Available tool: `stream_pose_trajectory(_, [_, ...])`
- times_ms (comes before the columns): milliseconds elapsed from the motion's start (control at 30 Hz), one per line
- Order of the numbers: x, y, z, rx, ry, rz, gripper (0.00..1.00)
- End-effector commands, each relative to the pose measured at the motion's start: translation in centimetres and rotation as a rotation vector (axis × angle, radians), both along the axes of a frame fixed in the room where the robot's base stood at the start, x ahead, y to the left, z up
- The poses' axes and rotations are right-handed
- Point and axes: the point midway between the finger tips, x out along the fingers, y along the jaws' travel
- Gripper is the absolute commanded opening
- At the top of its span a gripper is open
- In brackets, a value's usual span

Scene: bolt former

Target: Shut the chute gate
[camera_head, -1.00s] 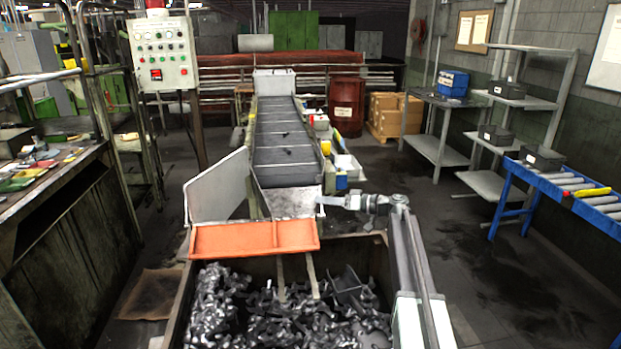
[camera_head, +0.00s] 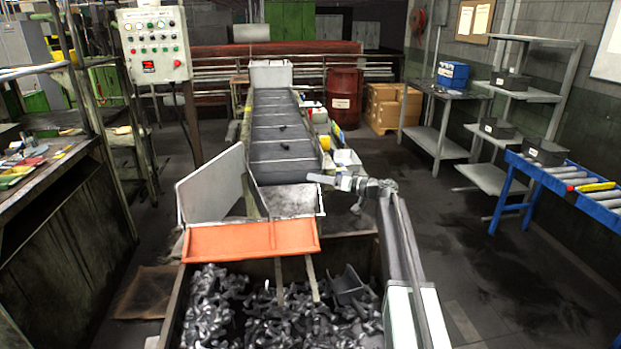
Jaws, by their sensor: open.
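The chute (camera_head: 290,201) is at the near end of the conveyor, above a bin of dark metal parts. An orange flap (camera_head: 250,239) spans its front edge and leans over the bin. A flat grey panel (camera_head: 212,184) stands tilted at the chute's left side, swung out from it; I cannot tell for certain whether this panel or the flap is the gate. My gripper (camera_head: 316,179) is at the chute's right side, pointing left across its edge. It is open and appears empty. The grey panel is well to its left. I cannot tell whether the gripper touches the chute.
The bin (camera_head: 170,312) lies in front, below my arm. The conveyor (camera_head: 280,130) runs back from the chute, with a small white tray (camera_head: 348,164) beside it. A control box (camera_head: 153,45) stands at left. A blue roller table (camera_head: 570,187) is at right, with clear floor between.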

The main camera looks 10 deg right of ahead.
Motion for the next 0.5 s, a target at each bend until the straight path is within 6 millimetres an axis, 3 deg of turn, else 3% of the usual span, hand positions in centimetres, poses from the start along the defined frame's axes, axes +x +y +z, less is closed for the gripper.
stream_pose_trajectory(133, [1.3,2.1,0.0,0.0,0.0,0.001,0.46])
stream_pose_trajectory(400, [1.5,2.4,0.0,0.0,0.0,-0.001,0.46])
stream_pose_trajectory(500, [1.5,2.4,0.0,0.0,0.0,-0.001,0.19])
